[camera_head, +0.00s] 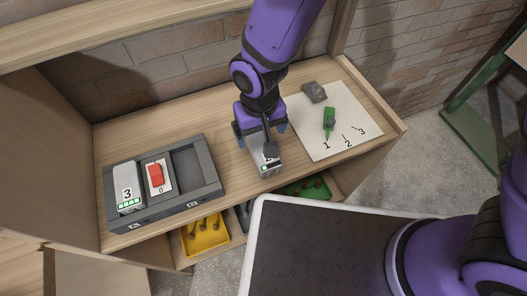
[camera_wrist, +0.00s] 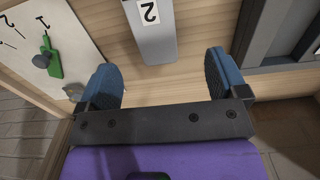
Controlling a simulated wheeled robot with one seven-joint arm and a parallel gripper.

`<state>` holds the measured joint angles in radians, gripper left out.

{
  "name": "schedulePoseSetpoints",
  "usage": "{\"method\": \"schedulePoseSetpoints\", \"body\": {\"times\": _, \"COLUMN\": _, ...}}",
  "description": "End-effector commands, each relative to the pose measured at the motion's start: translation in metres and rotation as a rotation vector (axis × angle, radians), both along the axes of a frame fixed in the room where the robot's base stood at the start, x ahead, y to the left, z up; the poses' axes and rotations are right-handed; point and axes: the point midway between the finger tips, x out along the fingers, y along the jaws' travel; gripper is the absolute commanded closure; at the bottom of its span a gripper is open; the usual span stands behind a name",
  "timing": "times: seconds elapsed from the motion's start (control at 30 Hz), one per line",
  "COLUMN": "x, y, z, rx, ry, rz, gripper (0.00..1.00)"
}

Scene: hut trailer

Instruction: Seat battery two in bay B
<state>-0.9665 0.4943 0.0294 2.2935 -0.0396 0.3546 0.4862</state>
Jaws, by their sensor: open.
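In the wrist view the blue fingers (camera_wrist: 160,75) stand apart on either side of the battery's line, with gaps. The dark grey dock (camera_head: 212,185) has battery 3 (camera_head: 126,187) in its left bay. Its right bay (camera_head: 188,165) is empty.
A red switch (camera_head: 156,175) on a plate marked 0 sits between the bays. Right is a white sheet (camera_head: 312,140) numbered 1 to 3 with a green lever (camera_head: 329,121) and a grey block (camera_head: 314,92). Yellow (camera_head: 205,240) and green (camera_head: 308,188) bins are below the bench's front.

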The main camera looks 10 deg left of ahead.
Motion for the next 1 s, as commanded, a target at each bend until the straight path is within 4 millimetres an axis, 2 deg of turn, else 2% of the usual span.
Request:
{"method": "schedulePoseSetpoints", "body": {"times": 0.1, "x": 0.000, "y": -0.001, "z": -0.017, "rx": -0.003, "ry": 0.002, "rz": 0.000, "gripper": 0.08}}
{"method": "schedulePoseSetpoints", "body": {"times": 0.47, "x": 0.002, "y": -0.003, "z": -0.041, "rx": -0.002, "ry": 0.001, "rz": -0.001, "gripper": 0.08}}
{"method": "schedulePoseSetpoints", "body": {"times": 0.73, "x": 0.005, "y": -0.007, "z": -0.075, "rx": -0.003, "ry": 0.001, "rz": 0.001, "gripper": 0.08}}
{"method": "schedulePoseSetpoints", "body": {"times": 1.0, "x": 0.005, "y": -0.007, "z": -0.084, "rx": 0.000, "ry": 0.000, "rz": 0.000, "gripper": 0.08}}
